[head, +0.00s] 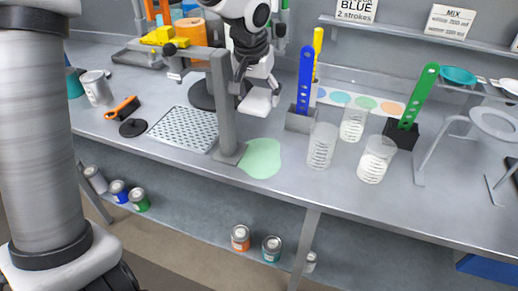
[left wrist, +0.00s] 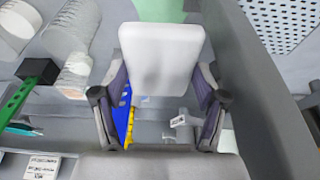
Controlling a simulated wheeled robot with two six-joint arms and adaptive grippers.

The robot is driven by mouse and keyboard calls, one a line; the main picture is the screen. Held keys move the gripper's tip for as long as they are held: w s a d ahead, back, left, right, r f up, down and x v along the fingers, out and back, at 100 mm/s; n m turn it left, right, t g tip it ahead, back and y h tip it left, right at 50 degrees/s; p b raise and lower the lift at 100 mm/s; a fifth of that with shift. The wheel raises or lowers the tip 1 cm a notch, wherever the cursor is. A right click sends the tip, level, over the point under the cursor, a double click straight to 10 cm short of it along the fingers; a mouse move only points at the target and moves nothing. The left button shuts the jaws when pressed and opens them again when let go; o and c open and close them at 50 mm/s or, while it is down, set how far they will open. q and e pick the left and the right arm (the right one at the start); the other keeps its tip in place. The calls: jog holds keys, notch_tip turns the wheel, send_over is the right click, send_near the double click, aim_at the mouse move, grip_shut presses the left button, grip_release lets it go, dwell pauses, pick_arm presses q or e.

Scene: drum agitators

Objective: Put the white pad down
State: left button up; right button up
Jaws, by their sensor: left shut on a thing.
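My left gripper (head: 256,80) hangs over the bench beside the grey upright post (head: 225,105). It is shut on the white pad (head: 259,102), holding it above the bench. In the left wrist view the pad (left wrist: 160,60) is a flat white block with rounded corners. The fingers of the left gripper (left wrist: 160,90) lie along its two sides. A pale green patch (head: 263,160) lies on the bench below the pad, near the post's foot. My right gripper is not in view.
A perforated tray (head: 183,129) and a black disc (head: 133,128) lie left of the post. To the right stand a blue paddle (head: 304,80), a green paddle (head: 420,95) and clear ribbed cups (head: 321,146). The bench's front edge is close to the green patch.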

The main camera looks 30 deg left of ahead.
aim_at(253, 115)
pick_arm(q)
notch_tip(253, 115, down, 17)
jog(key=shift+w+f+b, duration=0.15)
jog(key=shift+b, duration=0.65)
jog(key=shift+w+f, duration=0.1)
jog(key=shift+f, duration=0.2)
jog(key=o, duration=0.9)
jog(key=shift+r, duration=0.15)
jog(key=shift+r, duration=0.25)
jog(key=p+v, duration=0.1)
jog(key=v, duration=1)
jog(key=shift+r, duration=0.4)
dwell(1.0)
